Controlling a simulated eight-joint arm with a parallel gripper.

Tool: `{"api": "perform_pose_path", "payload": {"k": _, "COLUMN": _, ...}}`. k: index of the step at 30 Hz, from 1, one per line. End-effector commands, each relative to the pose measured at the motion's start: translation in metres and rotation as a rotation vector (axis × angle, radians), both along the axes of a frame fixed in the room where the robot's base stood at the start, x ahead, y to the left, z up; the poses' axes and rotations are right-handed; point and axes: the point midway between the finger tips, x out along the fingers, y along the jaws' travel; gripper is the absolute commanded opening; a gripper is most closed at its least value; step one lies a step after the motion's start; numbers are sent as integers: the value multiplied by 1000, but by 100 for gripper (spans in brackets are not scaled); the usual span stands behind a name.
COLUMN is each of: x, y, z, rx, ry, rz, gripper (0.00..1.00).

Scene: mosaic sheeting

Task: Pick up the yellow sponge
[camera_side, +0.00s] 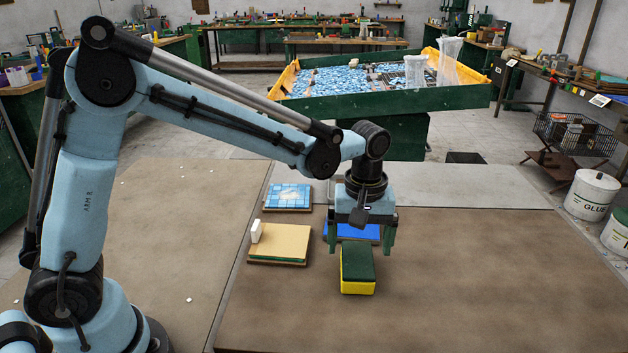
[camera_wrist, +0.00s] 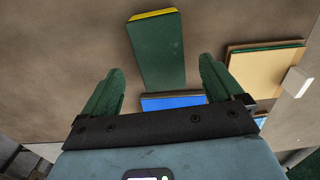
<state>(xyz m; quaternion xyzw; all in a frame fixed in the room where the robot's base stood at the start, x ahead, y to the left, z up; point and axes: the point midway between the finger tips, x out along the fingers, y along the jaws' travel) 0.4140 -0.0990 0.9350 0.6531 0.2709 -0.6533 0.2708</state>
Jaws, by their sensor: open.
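The yellow sponge (camera_side: 357,286) has a dark green top layer and lies on the brown work table, in front of my gripper in the side view. My gripper (camera_side: 360,250) points down with its two green fingers apart and nothing held between them. In the wrist view the sponge (camera_wrist: 157,50) shows mostly its green top, with a yellow edge at the far end. It lies beyond the fingertips of my gripper (camera_wrist: 160,85), roughly in line with the gap between them. I cannot tell the exact height of the fingers over the table.
A blue block or tile (camera_side: 352,232) lies behind my gripper and is partly hidden by it. A tan board (camera_side: 280,242) with a small white block (camera_side: 256,231) on it is to the left. A blue mosaic tile sheet (camera_side: 287,197) lies behind that. The table right of the sponge is clear.

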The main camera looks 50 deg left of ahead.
Motion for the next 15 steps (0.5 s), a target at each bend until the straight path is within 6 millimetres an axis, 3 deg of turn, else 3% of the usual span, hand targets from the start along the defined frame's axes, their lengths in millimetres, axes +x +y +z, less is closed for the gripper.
{"api": "perform_pose_path", "payload": {"k": 15, "x": -3, "y": -2, "z": -51, "rx": 0, "ry": 0, "rz": -1, "gripper": 94}}
